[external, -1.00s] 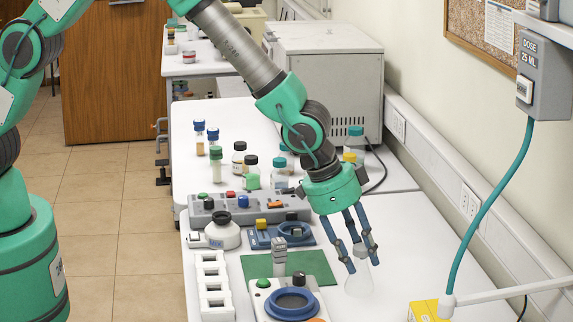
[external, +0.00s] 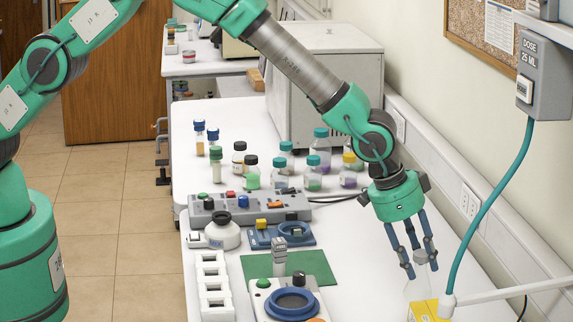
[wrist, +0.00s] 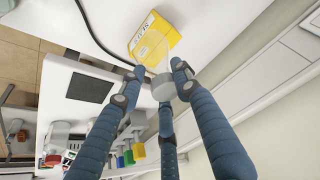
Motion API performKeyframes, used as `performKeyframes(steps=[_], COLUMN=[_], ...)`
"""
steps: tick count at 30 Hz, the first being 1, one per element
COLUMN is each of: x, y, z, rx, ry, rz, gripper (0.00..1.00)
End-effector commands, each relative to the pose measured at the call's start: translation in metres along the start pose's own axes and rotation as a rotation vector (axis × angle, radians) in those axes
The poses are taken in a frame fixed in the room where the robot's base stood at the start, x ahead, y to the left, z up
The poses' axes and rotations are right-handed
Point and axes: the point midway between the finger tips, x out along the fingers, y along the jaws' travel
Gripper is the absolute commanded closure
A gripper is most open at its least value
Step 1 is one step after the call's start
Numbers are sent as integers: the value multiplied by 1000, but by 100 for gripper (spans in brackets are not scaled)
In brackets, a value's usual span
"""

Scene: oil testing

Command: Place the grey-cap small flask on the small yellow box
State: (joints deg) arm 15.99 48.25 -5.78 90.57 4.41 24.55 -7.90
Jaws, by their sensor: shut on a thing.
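My gripper (external: 420,264) is shut on the grey-cap small flask (external: 417,288), a clear conical flask hanging upright below the blue fingers. In the wrist view, its grey cap (wrist: 163,88) sits between the fingertips, and its clear body overlaps the yellow box. The small yellow box (external: 427,309) is at the bottom right of the external view, partly behind the flask and a white arm end. The box also shows in the wrist view (wrist: 148,28). I cannot tell whether the flask touches the box.
A white horizontal arm (external: 510,290) and teal hose (external: 490,205) from the grey dosing unit (external: 545,85) come close on the right. A blue-ringed device (external: 292,303) and green mat (external: 315,264) lie left. Several capped bottles stand farther back.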

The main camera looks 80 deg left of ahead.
Motion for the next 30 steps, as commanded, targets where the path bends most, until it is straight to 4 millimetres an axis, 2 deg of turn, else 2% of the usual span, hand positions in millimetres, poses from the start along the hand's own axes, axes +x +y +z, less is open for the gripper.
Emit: performKeyframes(steps=[3,10,23,30], x=[7,15,17,32], y=[1,2,2,2], z=[-14,-30,-31,-24], rx=[0,0,0,0], ry=[1,1,0,-2], rz=[0,0,0,0], gripper=[100,100,100,100])
